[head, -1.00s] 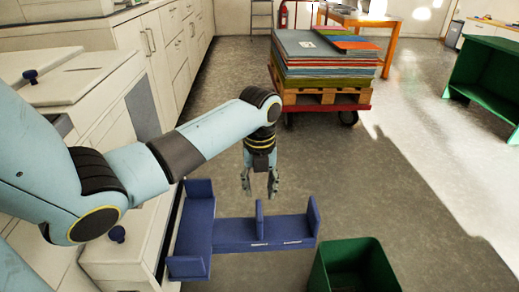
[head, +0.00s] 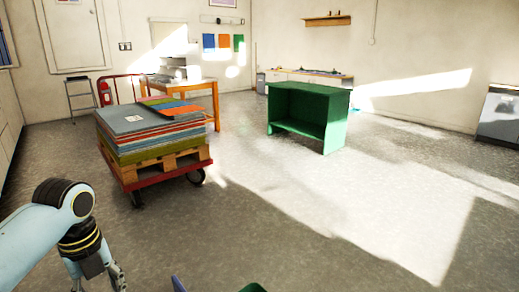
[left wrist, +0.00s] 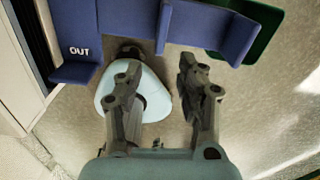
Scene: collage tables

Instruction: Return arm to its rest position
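My left arm comes in from the left edge of the head view, bent down at the wrist. My left gripper (head: 97,283) is at the lower left, its fingers apart and pointing down, partly cut off by the bottom edge. In the left wrist view the left gripper (left wrist: 160,85) is open with nothing between its fingers. Below it are a blue tray (left wrist: 128,20) marked OUT and a pale blue rounded part of my own body. My right gripper is in neither view.
A trolley (head: 165,177) with a pallet and stacked coloured sheets stands ahead of the arm. A green open cabinet (head: 305,108) is further right. A green bin (head: 252,288) barely shows at the bottom edge. An orange table (head: 208,85) stands behind. Sunlit floor on the right is clear.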

